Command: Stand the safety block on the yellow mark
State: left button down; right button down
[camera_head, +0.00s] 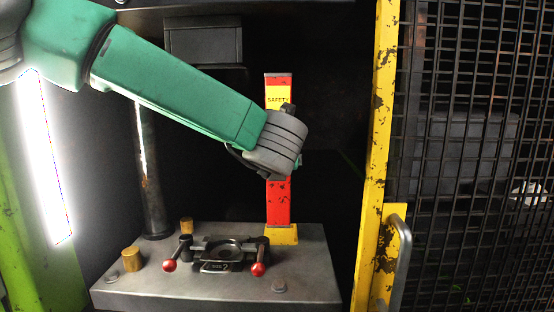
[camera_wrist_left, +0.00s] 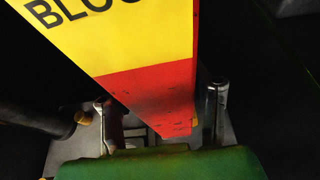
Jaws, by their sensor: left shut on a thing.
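The safety block (camera_head: 279,205) is a tall red bar with a yellow label, upright at the right rear of the press bed. In the left wrist view the block (camera_wrist_left: 150,90) fills the upper middle. Its lower end meets the yellow mark (camera_head: 282,236) in the head view; I cannot tell whether it touches or hangs just above. My left gripper (camera_wrist_left: 160,115) is shut on the block; in the head view my wrist hides the jaws and the block's middle. My right gripper is not in view.
The grey press bed (camera_head: 130,290) carries a die (camera_head: 222,254) with two red-knobbed handles and two brass cylinders (camera_head: 132,259) at left. A dark column (camera_head: 150,190) stands behind. A yellow post (camera_head: 377,150) and mesh guard (camera_head: 470,120) bound the right side.

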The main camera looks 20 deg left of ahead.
pick_arm(q)
jog(key=w+a+f+b, duration=0.1)
jog(key=w+f+b, duration=0.3)
jog(key=w+f, duration=0.1)
dwell(0.7)
jog(key=shift+w, duration=0.1)
jog(key=shift+s+b, duration=0.2)
jog(key=shift+b, duration=0.1)
dwell(0.6)
jog(key=shift+f+b, duration=0.25)
jog(key=shift+b, duration=0.05)
dwell(0.3)
jog(key=c, duration=0.7)
grip_release()
jog(key=shift+s, duration=0.1)
